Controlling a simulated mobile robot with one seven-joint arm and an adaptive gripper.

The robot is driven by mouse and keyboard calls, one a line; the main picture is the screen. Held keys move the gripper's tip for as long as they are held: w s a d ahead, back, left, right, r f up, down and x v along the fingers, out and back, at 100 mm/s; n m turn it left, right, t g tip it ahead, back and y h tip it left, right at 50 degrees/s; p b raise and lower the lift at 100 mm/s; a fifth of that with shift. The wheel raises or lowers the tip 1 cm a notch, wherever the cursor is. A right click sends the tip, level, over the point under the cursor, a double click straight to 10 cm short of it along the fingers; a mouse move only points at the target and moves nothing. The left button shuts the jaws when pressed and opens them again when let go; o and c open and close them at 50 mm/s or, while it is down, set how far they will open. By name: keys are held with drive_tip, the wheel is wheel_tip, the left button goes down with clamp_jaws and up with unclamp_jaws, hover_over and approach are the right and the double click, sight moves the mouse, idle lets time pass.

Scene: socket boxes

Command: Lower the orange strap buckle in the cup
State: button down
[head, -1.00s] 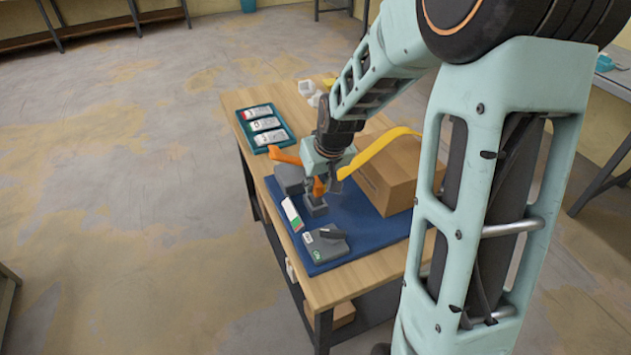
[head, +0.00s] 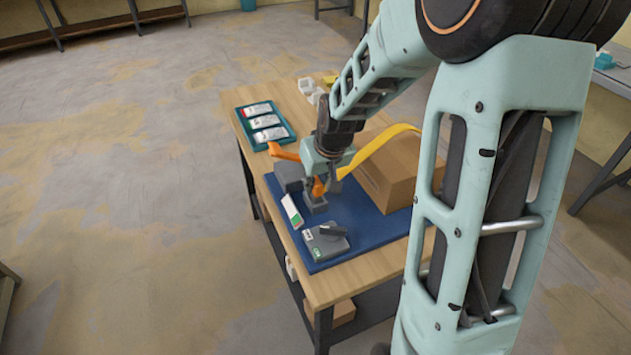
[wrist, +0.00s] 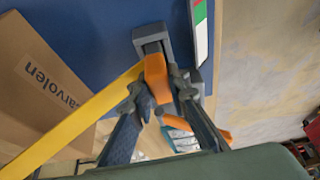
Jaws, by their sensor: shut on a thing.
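The orange strap buckle (wrist: 156,78) is between my gripper's fingers in the wrist view, with a yellow strap (wrist: 75,130) running off to the lower left. My gripper (wrist: 163,88) is shut on the buckle. The buckle's far end is at the grey cup (wrist: 150,33); how deep it sits inside, I cannot tell. In the head view the buckle (head: 318,187) shows just above the cup (head: 315,205), under my gripper (head: 328,182). The cup stands on the blue mat (head: 370,235).
A cardboard box (head: 395,175) stands right of the cup. A grey block (head: 288,178), a white card with red and green (head: 291,212) and a grey device (head: 326,243) are close by. A teal tray (head: 285,135) lies behind, near an orange part (head: 283,152).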

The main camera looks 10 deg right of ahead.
drive_tip(key=shift+f+b, duration=0.35)
drive_tip(key=shift+f, duration=0.1)
drive_tip(key=c, duration=1.8)
unclamp_jaws()
drive_tip(key=shift+o, duration=0.2)
drive_tip(key=shift+r, duration=0.1)
drive_tip(key=v, duration=1.2)
drive_tip(key=shift+d, duration=0.1)
